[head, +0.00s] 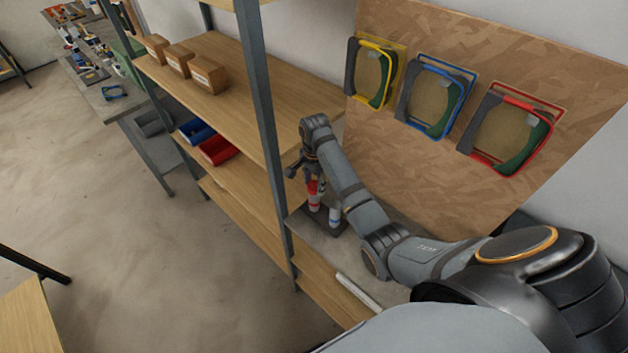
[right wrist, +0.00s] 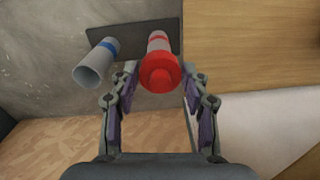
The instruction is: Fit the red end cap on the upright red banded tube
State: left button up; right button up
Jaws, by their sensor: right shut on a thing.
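My right gripper (right wrist: 159,74) is shut on the red end cap (right wrist: 158,66), which sits between its fingertips in the right wrist view. The white red-banded tube (right wrist: 157,39) stands directly beyond the cap, in line with it. The cap covers the tube's near end in this view, and I cannot tell whether it touches or is seated. In the head view my right gripper (head: 312,176) is over the red-banded tube (head: 314,203), with red showing just under the fingers. My left gripper is not in view.
A blue-banded tube (right wrist: 92,67) with an open end stands beside the red one on a dark base (right wrist: 125,41). A shelf post (head: 268,130) rises left of my arm. A white rod (head: 358,291) lies nearer me. Coloured frames, including a red one (head: 512,133), hang on the board.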

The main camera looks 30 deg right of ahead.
jog(key=shift+f, duration=0.1)
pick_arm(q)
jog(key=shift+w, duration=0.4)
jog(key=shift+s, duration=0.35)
pick_arm(e)
jog(key=shift+f, duration=0.45)
jog(key=o, duration=0.8)
